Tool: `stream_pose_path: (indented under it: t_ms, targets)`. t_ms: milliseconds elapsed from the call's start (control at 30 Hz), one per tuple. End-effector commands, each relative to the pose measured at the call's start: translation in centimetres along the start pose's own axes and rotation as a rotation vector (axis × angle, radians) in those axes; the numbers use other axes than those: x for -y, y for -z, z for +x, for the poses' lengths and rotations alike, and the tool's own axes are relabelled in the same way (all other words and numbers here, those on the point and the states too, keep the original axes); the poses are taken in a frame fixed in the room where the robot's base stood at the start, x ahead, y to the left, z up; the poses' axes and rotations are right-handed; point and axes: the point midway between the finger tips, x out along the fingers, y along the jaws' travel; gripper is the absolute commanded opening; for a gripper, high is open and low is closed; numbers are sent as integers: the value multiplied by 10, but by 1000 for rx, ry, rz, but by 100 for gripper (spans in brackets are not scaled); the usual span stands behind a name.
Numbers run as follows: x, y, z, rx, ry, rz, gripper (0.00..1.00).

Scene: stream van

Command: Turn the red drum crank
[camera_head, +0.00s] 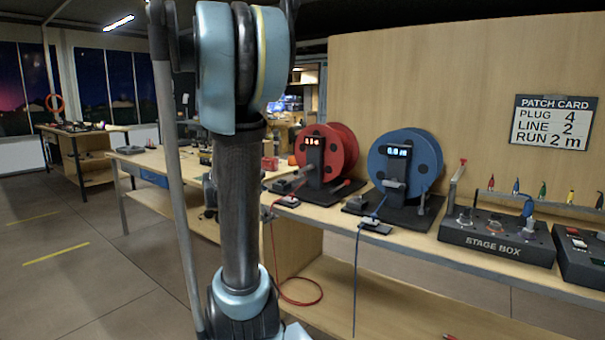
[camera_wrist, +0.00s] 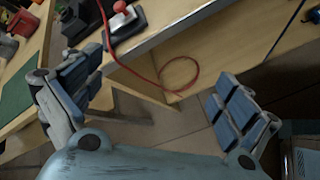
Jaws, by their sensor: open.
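The red drum (camera_head: 343,150) stands on the bench in a dark stand with a small lit display (camera_head: 311,141). A grey bar (camera_head: 288,184) juts from the lower left of its stand; I cannot tell whether it is the crank. A red cable (camera_head: 274,250) hangs from the bench edge to a loop below, and the loop also shows in the wrist view (camera_wrist: 180,73). In the wrist view my gripper (camera_wrist: 158,88) is open and empty, fingers wide apart, with the bench edge beyond.
A blue drum (camera_head: 408,160) with a blue cable (camera_head: 356,270) stands right of the red one. The stage box (camera_head: 497,238) is farther right, below the patch card (camera_head: 552,121). A red knob on a dark base (camera_wrist: 122,12) sits near the bench edge. Open floor (camera_head: 60,285) lies left.

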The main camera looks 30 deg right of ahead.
Motion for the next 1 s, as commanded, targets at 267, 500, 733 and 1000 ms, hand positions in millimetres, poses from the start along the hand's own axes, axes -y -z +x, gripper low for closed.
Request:
stream_pose_path:
  t_ms: [267,500,733,1000]
  targets:
    - [-69,-25,49,226,-98,-438,97]
    - [-117,-37,86,439,-116,-832,97]
    - [-143,-40,111,592,-88,-1111,97]
    - [-154,-42,123,647,-70,-1212,97]
